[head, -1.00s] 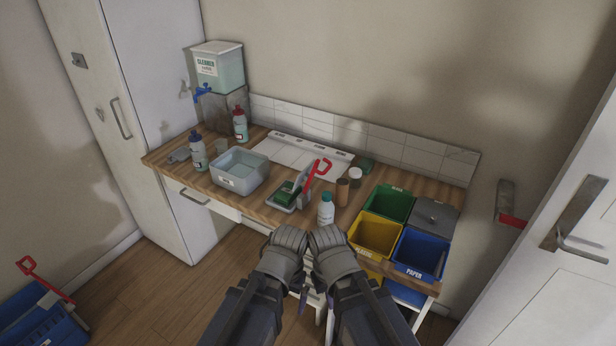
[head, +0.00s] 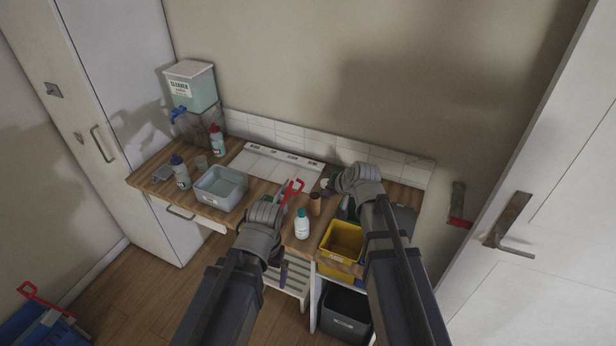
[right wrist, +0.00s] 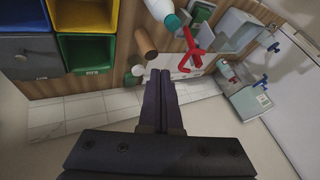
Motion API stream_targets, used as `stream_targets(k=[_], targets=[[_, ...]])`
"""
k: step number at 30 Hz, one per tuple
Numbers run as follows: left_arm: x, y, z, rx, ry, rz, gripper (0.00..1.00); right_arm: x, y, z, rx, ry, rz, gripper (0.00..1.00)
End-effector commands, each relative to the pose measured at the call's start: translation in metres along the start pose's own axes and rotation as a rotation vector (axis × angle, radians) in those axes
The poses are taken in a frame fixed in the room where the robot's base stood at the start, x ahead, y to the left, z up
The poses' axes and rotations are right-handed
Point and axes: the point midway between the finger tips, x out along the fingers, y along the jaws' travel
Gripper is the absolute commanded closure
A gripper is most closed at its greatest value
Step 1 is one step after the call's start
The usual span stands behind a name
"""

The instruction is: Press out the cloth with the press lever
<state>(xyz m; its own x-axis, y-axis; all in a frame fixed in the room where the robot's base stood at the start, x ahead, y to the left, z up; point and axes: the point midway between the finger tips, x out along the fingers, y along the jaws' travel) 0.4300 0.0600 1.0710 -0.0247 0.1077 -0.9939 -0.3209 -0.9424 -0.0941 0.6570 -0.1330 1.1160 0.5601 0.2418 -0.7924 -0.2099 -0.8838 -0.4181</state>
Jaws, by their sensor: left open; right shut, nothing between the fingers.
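The red press lever (head: 292,190) stands up at a slant from the small press on the counter, and it also shows in the right wrist view (right wrist: 194,50). My left gripper (head: 268,208) is open in front of the press, hiding most of it. A sliver of green (head: 268,198) shows by the gripper; whether it is the cloth I cannot tell. My left fingertips are hidden behind the hand, so contact cannot be seen. My right gripper (right wrist: 161,95) is shut and empty, above the counter's right part, apart from the lever.
A white bottle (head: 302,225) and a brown cylinder (head: 315,204) stand right of the press. The yellow bin (head: 342,240) is further right. A grey water basin (head: 221,188) stands left. A tiled backsplash (head: 280,140) runs behind.

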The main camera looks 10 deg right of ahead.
Motion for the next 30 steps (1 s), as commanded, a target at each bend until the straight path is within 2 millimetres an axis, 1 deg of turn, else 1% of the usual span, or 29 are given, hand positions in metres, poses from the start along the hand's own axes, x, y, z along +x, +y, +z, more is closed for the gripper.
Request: stream_targets(k=[1,3,7,10,14,21,27,28,29,30], targets=[[-0.006,-0.001,0.0,0.0,0.0,0.0,0.0,-0.005,-0.001,-0.008,0.015,0.012,-0.005,1.0],[-0.006,-0.001,0.0,0.0,0.0,0.0,0.0,-0.005,0.0,-0.012,0.025,0.022,-0.011,1.0],[-0.004,0.0,0.0,0.0,0.0,0.0,0.0,-0.003,0.001,-0.012,0.027,0.025,-0.012,1.0],[0.003,0.0,0.0,0.001,0.0,0.0,0.0,0.004,0.001,-0.011,0.025,0.024,-0.012,1.0],[0.019,0.002,-0.001,0.004,0.0,-0.001,0.0,0.024,0.002,-0.011,0.023,0.023,-0.011,1.0],[0.054,0.005,-0.003,0.008,0.0,-0.002,0.0,0.07,0.002,-0.011,0.023,0.022,-0.011,1.0],[0.079,0.007,-0.005,0.007,0.0,-0.001,0.0,0.102,0.001,-0.012,0.023,0.022,-0.011,1.0],[0.08,0.007,-0.005,0.006,0.0,-0.001,0.0,0.105,-0.001,-0.013,0.023,0.021,-0.011,1.0],[0.072,0.007,-0.004,0.006,0.0,-0.001,0.0,0.101,-0.01,-0.015,0.021,0.021,-0.012,1.0],[0.07,0.006,-0.004,0.006,0.0,-0.001,0.0,0.102,-0.016,-0.016,0.02,0.021,-0.011,1.0]])
